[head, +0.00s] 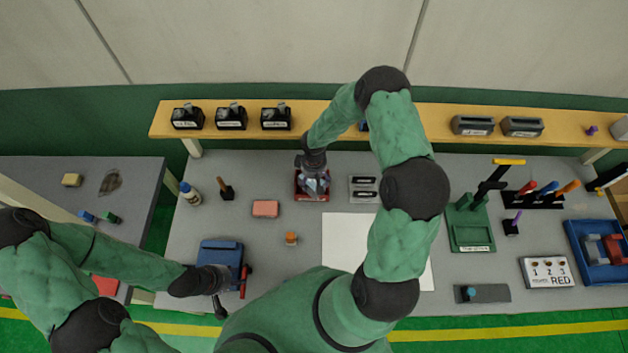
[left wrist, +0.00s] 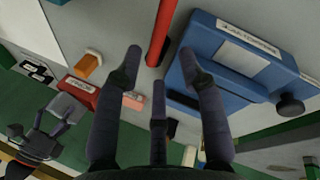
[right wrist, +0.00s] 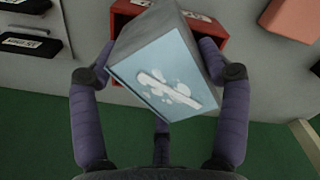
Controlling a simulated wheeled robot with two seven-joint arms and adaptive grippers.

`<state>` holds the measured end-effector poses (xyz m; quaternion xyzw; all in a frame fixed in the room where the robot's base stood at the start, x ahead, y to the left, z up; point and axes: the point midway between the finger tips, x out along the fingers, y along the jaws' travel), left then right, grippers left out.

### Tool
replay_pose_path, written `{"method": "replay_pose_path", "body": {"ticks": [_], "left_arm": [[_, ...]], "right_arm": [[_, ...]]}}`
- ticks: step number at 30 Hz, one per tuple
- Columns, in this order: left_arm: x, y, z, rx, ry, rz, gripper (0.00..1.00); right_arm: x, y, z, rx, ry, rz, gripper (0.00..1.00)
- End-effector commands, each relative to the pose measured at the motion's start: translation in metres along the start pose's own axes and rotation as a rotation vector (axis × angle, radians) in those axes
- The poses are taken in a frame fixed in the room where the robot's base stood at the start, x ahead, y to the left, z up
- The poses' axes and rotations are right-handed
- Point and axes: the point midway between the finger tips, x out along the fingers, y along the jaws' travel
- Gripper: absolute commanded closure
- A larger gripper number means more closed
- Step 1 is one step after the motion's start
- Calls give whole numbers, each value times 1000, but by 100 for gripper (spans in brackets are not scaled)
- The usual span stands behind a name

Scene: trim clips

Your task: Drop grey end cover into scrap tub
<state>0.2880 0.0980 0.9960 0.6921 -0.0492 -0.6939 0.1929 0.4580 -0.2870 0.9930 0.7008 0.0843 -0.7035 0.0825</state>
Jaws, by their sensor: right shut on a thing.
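The grey end cover (right wrist: 160,70) is between the fingers of my right gripper (head: 312,172), tilted, its light-blue face with a white mark turned to the right wrist camera. My right gripper is shut on it above the red scrap tub (right wrist: 222,52). The tub (head: 299,194) is partly hidden by the gripper and cover in the head view; its labelled front shows in the left wrist view (left wrist: 80,95). My left gripper (left wrist: 160,68) is open and empty, fingers apart, beside the blue labelled box (head: 219,254) at the bench's front left.
A grey tray with two black slots (head: 364,189) stands right of the tub. A pink block (head: 266,209) and an orange piece (head: 291,239) lie left and in front. A white sheet (head: 343,238) covers mid-bench. A shelf (head: 330,114) with black bins runs behind.

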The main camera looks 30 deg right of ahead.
Motion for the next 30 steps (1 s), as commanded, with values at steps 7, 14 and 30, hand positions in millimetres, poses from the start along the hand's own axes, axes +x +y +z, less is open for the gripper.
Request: {"method": "replay_pose_path", "body": {"ticks": [7, 14, 30], "left_arm": [[0, 0, 0, 0, 0, 0, 60], [6, -2, 0, 0, 0, 0, 60], [12, -4, -1, 0, 0, 0, 60]], "right_arm": [[-1, 1, -1, 1, 2, 2, 61], [4, 0, -1, 0, 2, 1, 61], [8, 0, 0, 0, 1, 1, 0]]}}
